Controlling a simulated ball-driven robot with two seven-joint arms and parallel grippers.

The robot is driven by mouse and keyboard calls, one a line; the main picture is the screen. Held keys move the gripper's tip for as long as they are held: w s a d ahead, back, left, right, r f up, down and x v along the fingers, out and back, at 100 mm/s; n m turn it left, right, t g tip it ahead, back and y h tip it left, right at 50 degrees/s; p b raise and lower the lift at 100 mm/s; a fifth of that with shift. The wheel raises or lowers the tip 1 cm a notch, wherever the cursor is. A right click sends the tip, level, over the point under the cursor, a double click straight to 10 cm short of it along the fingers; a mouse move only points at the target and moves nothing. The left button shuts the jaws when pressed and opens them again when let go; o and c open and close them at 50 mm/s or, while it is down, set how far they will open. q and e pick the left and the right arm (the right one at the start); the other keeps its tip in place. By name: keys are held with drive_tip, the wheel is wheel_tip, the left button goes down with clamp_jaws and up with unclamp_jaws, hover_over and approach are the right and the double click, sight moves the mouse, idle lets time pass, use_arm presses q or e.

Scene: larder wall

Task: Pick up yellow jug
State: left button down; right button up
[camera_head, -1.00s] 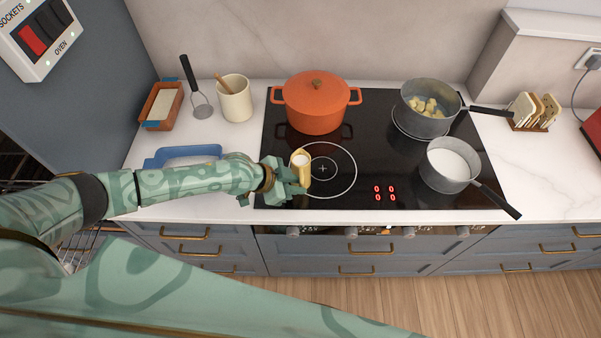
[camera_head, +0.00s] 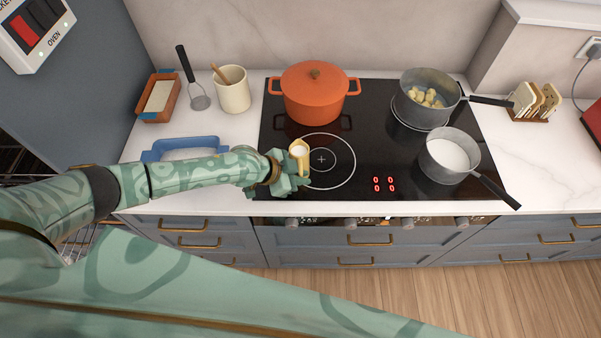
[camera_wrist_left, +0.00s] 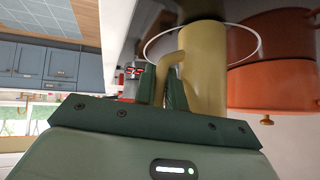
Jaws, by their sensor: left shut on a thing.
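The small yellow jug (camera_head: 301,156) has white contents and is at the front left of the black hob, by the ringed cooking zone. My left gripper (camera_head: 297,174) reaches it from the left and is shut on it. In the left wrist view the jug (camera_wrist_left: 205,75) fills the upper middle, with its handle between the dark fingers (camera_wrist_left: 170,92). I cannot tell whether the jug's base touches the hob. My right gripper is not in view.
An orange lidded pot (camera_head: 314,95) stands behind the jug on the hob. A grey pan of white liquid (camera_head: 449,156) and a pan of yellow chunks (camera_head: 428,98) stand to the right.

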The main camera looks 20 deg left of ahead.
use_arm(q)
drive_tip(key=shift+r, duration=1.35)
drive_tip(key=s+p+v, duration=0.1)
drive_tip(key=v, duration=0.7)
drive_tip(key=s+d+f+p+v, duration=0.1)
drive_tip(key=s+v, duration=0.1)
drive_tip(key=v, duration=0.6)
drive_tip(key=shift+s+a, duration=0.2)
drive_tip(key=shift+s, duration=0.25)
drive_tip(key=shift+s+a, duration=0.1)
